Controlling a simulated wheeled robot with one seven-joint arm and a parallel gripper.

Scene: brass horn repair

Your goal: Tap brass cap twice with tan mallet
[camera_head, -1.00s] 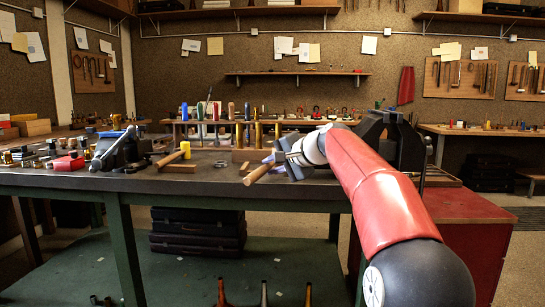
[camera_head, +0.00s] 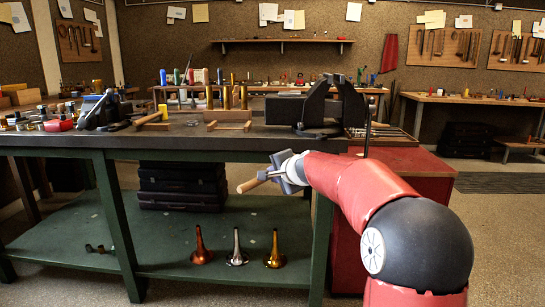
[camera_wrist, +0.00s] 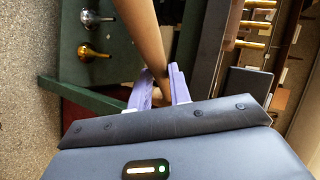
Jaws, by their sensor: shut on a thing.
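My gripper (camera_head: 270,177) is shut on a wooden handle (camera_head: 250,184), which sticks out to the left and slightly down. In the wrist view the brown handle (camera_wrist: 145,40) runs up from between the lavender fingers (camera_wrist: 160,88). I take it for the tan mallet, but no mallet head can be made out. The gripper is in front of the green-legged bench, lower in the picture than its top, and touches nothing else visible. Several brass-coloured cylinders (camera_head: 243,97) stand on the bench above it. I cannot tell which thing is the brass cap.
A black vise (camera_head: 335,107) stands at the bench's right end; another vise (camera_head: 100,110) is at the left. A yellow-headed mallet (camera_head: 163,112) lies between. Three horn bells (camera_head: 237,248) stand on the lower shelf. A red cabinet (camera_head: 400,165) is at the right.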

